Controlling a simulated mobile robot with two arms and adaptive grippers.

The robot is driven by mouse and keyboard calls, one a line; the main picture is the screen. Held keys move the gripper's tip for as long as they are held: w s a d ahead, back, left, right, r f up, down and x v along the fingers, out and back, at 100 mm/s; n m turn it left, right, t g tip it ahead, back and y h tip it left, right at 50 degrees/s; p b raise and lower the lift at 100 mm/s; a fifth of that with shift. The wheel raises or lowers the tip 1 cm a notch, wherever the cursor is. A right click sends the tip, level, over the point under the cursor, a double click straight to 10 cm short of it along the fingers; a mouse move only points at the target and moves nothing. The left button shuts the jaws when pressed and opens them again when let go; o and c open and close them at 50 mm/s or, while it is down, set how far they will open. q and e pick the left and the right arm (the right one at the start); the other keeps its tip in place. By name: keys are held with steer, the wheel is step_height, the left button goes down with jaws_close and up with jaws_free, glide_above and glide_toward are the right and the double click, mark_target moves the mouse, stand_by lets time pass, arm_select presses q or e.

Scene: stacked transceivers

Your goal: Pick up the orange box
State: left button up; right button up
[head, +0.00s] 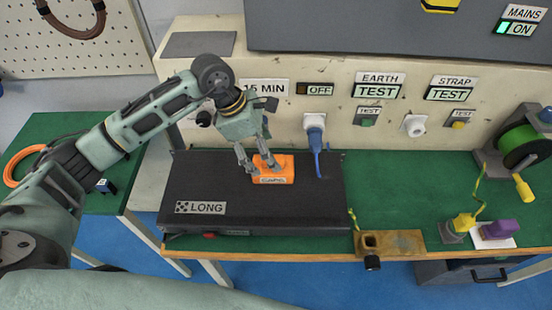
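The orange box (284,173), with a white label on its front, sits on top of a flat black unit marked LONG (260,215). My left gripper (262,169) points down at the box with its two fingers apart. One fingertip is at the box's left edge and the other overlaps the box's top in the picture. I cannot tell whether either finger touches it. Part of the box's left and top is hidden by the fingers. My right gripper is not in view.
A blue plug and cable (317,145) hang from the panel (390,140) just right of the box. A brass block (390,243) is at the bench's front edge. A yellow plug (461,225) and purple block (497,230) stand further right. Green bench top (400,190) is clear between.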

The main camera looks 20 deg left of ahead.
arm_select(q)
steer(key=f, duration=0.1)
steer(key=p, duration=0.1)
steer(key=d+f, duration=0.1)
steer(key=shift+s+f+p, duration=0.25)
steer(key=shift+f+p, duration=0.05)
steer(key=shift+p, duration=0.05)
steer(key=x, duration=0.2)
steer(key=shift+w+f+p, duration=0.25)
steer(key=shift+f+p, duration=0.05)
steer(key=shift+p, duration=0.1)
steer(key=shift+w+d+f, duration=0.1)
steer(key=shift+d+f, duration=0.05)
steer(key=shift+f, duration=0.4)
steer(key=c, duration=1.4)
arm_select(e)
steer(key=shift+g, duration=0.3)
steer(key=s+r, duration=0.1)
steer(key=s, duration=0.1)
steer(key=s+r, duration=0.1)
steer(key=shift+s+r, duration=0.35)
arm_select(q)
steer(key=shift+r, duration=0.15)
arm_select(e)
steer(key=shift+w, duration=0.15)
